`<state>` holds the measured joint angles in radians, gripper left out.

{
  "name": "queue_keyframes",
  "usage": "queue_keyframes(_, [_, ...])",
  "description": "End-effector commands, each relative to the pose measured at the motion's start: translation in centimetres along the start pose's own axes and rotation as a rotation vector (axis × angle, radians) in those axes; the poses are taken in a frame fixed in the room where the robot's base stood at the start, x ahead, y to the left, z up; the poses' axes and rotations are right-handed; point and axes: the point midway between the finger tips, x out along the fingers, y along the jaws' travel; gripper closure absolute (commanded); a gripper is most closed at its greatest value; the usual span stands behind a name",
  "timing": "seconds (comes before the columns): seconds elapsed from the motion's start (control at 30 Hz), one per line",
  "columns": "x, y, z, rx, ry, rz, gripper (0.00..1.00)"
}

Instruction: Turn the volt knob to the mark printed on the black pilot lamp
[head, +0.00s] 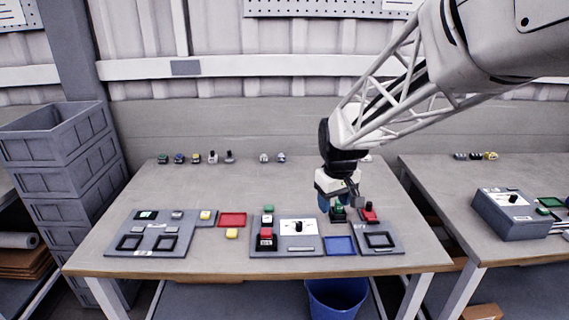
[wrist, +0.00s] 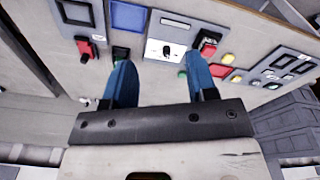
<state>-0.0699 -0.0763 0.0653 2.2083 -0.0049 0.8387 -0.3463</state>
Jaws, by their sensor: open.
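The knob (head: 298,227), black on a white dial plate (head: 287,222), sits on the grey middle panel; I take it for the volt knob. In the wrist view the knob (wrist: 166,50) lies beyond and between my blue fingertips, apart from them. Its dial marks are too small to read. My gripper (head: 330,206) is open and empty, above the table behind and right of the knob. A red-topped black block (head: 266,240) with a white label stands left of the dial; its label is unreadable. I cannot tell which part is the black pilot lamp.
A green-topped black part (head: 338,214) is close to my gripper, and a red switch (head: 369,213) is to its right. A blue tray (head: 340,246) and red tray (head: 232,220) lie flat. A left panel (head: 150,251) has black frames. Small parts line the back; mid-table behind the panels is clear.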

Motion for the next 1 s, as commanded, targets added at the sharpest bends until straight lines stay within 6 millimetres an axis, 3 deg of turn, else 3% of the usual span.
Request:
queue_keyframes(0.4, [6.0,1.1,-7.8,-0.133,-0.036,-0.019,0.48])
queue_keyframes(1.0, [16.8,1.6,-17.4,-0.319,-0.081,-0.050,0.48])
